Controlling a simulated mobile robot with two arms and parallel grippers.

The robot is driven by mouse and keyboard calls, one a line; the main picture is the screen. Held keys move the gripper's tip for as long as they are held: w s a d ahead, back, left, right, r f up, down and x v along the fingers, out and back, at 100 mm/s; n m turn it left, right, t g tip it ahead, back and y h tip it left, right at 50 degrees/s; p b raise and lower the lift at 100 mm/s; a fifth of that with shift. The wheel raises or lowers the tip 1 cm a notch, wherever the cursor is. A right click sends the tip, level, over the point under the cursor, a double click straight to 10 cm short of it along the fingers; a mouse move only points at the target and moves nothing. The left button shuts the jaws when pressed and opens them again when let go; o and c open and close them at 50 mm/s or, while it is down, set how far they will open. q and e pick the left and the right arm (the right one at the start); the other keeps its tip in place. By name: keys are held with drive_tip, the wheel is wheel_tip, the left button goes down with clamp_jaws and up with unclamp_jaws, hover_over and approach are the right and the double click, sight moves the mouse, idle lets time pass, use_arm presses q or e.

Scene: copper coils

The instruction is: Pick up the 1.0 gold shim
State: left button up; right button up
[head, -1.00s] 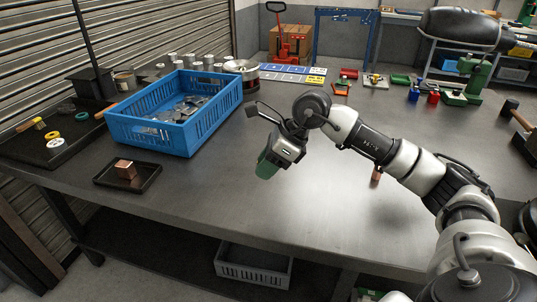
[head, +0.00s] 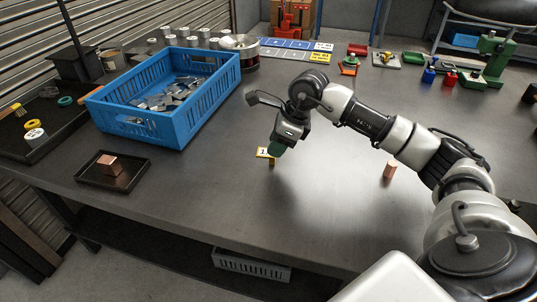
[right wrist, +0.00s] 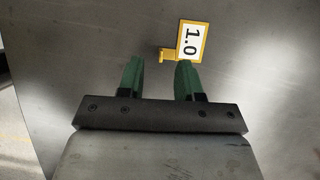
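The 1.0 gold shim (right wrist: 205,45) is a small yellow-edged tag with a white face marked "1.0" and a short yellow tab. In the head view the shim (head: 263,153) is on or just above the bare tabletop, partly behind my right gripper (head: 276,149). In the right wrist view my right gripper (right wrist: 160,64) has its two green fingers apart with nothing between them. The shim is just beyond the fingertips, its tab ahead of the gap and its marked face ahead of the right finger. My left gripper is not in view.
A blue crate (head: 150,124) of metal pieces stands at left. In front of it is a black tray (head: 92,173) with a copper block (head: 110,165). A copper cylinder (head: 389,170) stands right of the gripper. The table's front middle is clear.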

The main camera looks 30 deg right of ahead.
drive_tip(key=x, duration=0.4)
drive_tip(key=shift+d+f, duration=0.1)
drive_tip(key=shift+f, duration=0.2)
clamp_jaws()
drive_tip(key=shift+r, duration=0.15)
